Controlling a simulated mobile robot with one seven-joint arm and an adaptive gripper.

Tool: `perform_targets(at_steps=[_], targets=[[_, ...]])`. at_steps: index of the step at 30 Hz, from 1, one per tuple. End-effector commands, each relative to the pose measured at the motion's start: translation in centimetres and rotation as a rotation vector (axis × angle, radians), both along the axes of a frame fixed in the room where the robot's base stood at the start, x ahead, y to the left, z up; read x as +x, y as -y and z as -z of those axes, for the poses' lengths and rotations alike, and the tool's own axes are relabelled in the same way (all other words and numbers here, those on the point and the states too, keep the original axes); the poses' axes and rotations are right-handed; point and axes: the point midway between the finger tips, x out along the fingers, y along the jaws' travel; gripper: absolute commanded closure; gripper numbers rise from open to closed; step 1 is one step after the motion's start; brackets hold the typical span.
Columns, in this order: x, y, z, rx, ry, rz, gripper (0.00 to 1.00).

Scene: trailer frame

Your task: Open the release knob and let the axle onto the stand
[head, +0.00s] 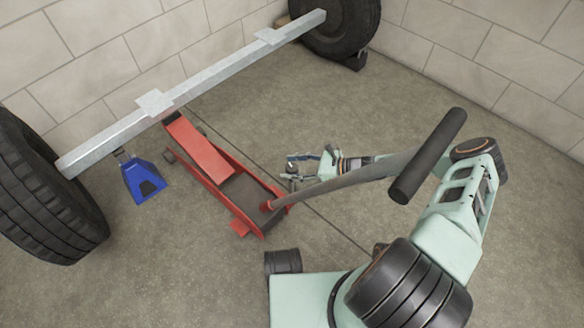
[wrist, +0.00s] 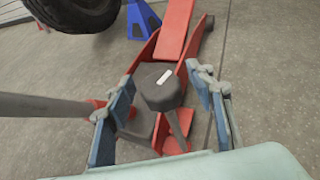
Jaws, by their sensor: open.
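The red floor jack (head: 205,160) stands under the silver axle beam (head: 225,75), its lift arm raised at the beam. A blue stand (head: 144,180) is below the beam near the left wheel; whether its top touches the beam is unclear. The dark release knob (wrist: 162,90), with a white mark, shows in the wrist view at the jack's rear. My gripper (wrist: 164,80) is open, with one finger on each side of the knob in the picture; contact is not clear. In the head view my gripper (head: 289,170) is beside the jack's handle base.
The jack's long handle (head: 345,182) slopes up in front of my arm and also shows at left in the wrist view (wrist: 45,108). Tyres (head: 45,190) (head: 338,22) are at both beam ends. A dark chock (head: 355,60) sits by the far tyre. Floor at right is clear.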

Motion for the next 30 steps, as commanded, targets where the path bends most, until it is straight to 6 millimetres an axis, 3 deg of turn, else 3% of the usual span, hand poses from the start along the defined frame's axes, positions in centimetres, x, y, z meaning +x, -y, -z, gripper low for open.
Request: perform_targets(at_steps=[3, 14, 30], targets=[[0.0, 0.01, -0.02, 0.0, 0.0, 0.0, 0.53], [0.0, 0.05, -0.02, 0.0, 0.0, 0.0, 0.92], [0.0, 0.06, 0.02, -0.002, 0.0, -0.142, 0.93]])
